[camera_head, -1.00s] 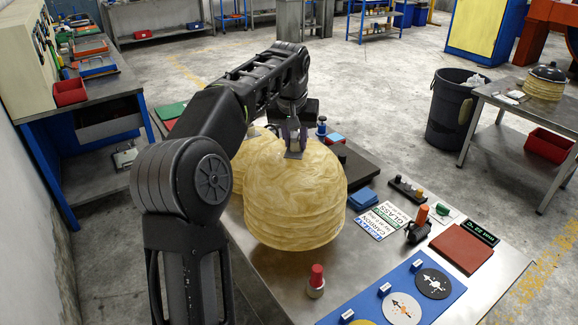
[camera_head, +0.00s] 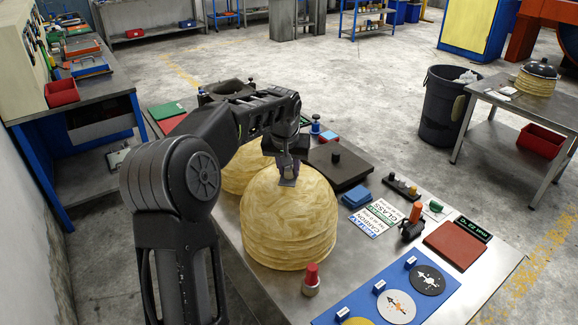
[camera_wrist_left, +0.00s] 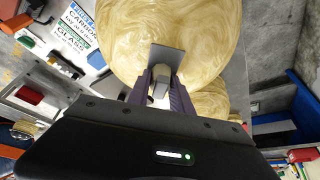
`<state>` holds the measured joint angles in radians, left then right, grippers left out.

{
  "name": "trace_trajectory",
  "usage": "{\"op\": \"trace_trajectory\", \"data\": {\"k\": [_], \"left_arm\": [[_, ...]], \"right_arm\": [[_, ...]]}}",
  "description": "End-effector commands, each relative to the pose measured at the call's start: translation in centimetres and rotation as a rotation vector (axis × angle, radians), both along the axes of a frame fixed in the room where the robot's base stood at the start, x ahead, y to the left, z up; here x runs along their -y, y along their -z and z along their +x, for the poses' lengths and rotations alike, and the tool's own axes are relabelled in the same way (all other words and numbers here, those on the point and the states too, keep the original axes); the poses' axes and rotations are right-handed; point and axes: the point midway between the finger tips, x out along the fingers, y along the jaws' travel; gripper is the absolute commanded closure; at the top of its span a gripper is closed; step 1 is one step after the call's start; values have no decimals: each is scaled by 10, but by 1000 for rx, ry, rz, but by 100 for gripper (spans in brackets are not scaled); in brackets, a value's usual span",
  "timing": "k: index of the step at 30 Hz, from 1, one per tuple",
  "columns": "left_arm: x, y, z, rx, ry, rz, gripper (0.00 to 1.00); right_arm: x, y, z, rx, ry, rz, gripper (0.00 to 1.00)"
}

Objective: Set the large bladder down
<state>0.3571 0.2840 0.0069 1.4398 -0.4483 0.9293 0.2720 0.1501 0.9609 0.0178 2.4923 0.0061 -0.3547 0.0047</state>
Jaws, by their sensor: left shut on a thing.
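The large bladder (camera_head: 290,224) is a cream, marbled dome with ridged lower sides. It is upright over the front left part of the metal table (camera_head: 266,287), and its bottom edge appears at or very near the tabletop. My left gripper (camera_head: 288,178) is shut on the grey tab at its top. In the left wrist view the bladder (camera_wrist_left: 205,30) fills the upper middle, with the tab (camera_wrist_left: 166,58) between the fingers (camera_wrist_left: 160,85). A second cream dome (camera_head: 243,170) stands behind it, partly hidden by my arm. My right gripper is out of view.
A red-capped bottle (camera_head: 311,280) stands close in front of the bladder. A blue board with discs (camera_head: 385,300) lies at front right. Blue blocks (camera_head: 356,197), label cards (camera_head: 373,218) and a dark plate with a knob (camera_head: 340,165) lie to the right.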

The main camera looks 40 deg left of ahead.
Motion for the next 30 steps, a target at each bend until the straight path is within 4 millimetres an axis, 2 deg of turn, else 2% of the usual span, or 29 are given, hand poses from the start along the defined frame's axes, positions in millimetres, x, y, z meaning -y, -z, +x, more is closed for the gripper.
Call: {"op": "trace_trajectory", "data": {"k": [10, 11, 18, 30], "left_arm": [[0, 3, 1, 4, 0, 1, 100], [0, 2, 0, 2, 0, 1, 72], [0, 2, 0, 2, 0, 1, 52], [0, -5, -1, 4, 0, 2, 52]], "right_arm": [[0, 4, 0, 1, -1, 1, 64], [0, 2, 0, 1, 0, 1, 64], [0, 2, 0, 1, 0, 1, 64], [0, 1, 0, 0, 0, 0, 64]]}}
